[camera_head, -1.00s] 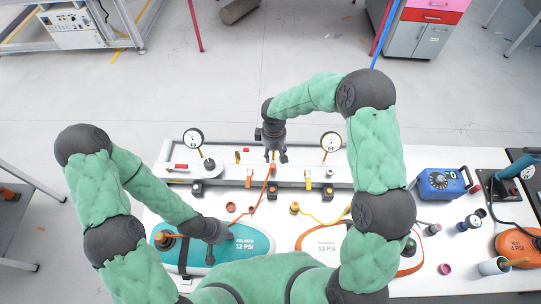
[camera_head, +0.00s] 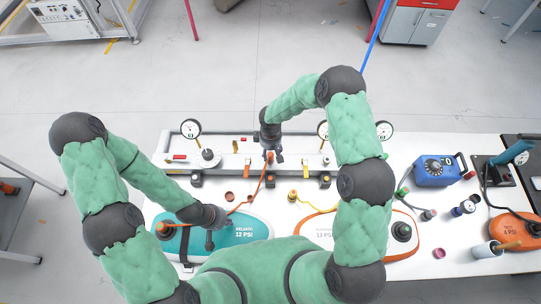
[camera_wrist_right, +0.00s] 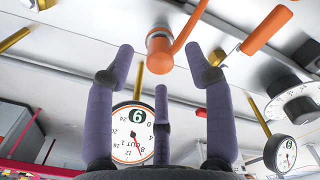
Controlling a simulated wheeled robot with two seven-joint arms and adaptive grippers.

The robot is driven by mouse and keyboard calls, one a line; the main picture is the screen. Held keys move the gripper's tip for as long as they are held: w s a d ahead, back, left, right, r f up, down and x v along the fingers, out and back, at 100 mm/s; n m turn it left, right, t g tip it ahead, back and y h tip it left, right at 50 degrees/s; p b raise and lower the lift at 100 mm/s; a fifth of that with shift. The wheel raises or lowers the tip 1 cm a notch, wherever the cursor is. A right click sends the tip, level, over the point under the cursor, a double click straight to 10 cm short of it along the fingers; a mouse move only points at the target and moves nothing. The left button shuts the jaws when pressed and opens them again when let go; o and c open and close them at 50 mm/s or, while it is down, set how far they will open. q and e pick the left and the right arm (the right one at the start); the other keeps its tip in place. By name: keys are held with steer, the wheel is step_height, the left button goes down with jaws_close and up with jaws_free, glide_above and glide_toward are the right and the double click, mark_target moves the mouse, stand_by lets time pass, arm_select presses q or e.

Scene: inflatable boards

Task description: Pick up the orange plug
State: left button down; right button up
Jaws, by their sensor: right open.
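The orange plug (camera_wrist_right: 160,45) shows in the right wrist view as a round orange cap with an orange strap, seated in the metal rail. In the head view it sits on the rail (camera_head: 225,161) at the tip of my right gripper (camera_head: 272,157), partly hidden. In the wrist view my right gripper (camera_wrist_right: 164,85) is open, its purple-grey fingers spread below and around the plug, with a gap to it. My left gripper (camera_head: 215,217) is low over the teal inflatable board (camera_head: 240,222); its fingers are too small to read.
Gauges stand along the rail, including one at the left (camera_head: 190,128). An orange line runs from the rail toward the teal board. A yellow plug (camera_head: 292,197) and a white-orange board (camera_head: 325,228) lie to the right. A blue box (camera_head: 434,170) and an orange board (camera_head: 515,228) stand farther right.

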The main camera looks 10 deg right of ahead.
arm_select(q)
steer(key=shift+r, duration=0.1)
arm_select(e)
steer(key=shift+f, duration=0.75)
steer(key=shift+c, duration=0.3)
jaws_close()
steer(key=shift+r, duration=0.15)
